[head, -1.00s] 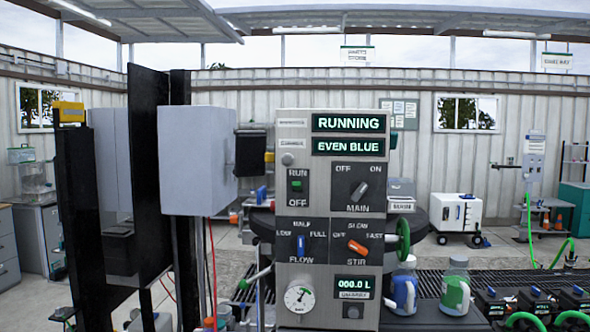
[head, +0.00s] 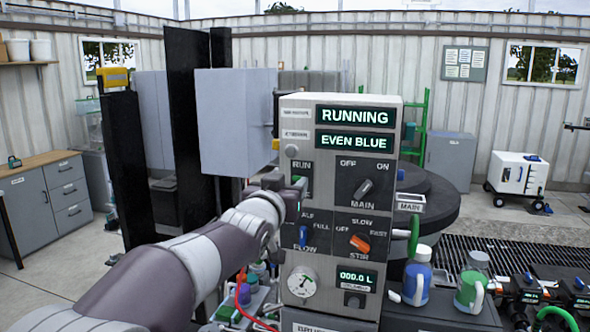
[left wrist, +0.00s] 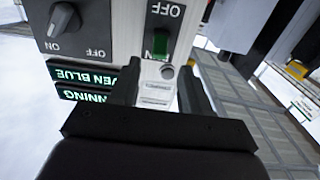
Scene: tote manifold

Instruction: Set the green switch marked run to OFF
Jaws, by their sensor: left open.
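The green switch marked run (left wrist: 160,42) sits on the grey control panel (head: 390,108). In the left wrist view the panel appears upside down, and the green rocker lies toward the RUN label, with the OFF label at its far end. My left gripper (left wrist: 160,90) is open and empty, its fingers on either side of the line to the switch. In the head view my left gripper (head: 292,192) is in front of the switch's place and hides most of it, including part of the OFF label. Contact cannot be told. My right gripper is not in view.
The panel displays (head: 354,116) read RUNNING and EVEN BLUE. The MAIN knob (head: 363,188), the blue FLOW lever (head: 303,235) and the orange STIR knob (head: 360,243) are close by. A grey box (head: 236,122) stands left of the panel. Two jugs (head: 418,275) stand at lower right.

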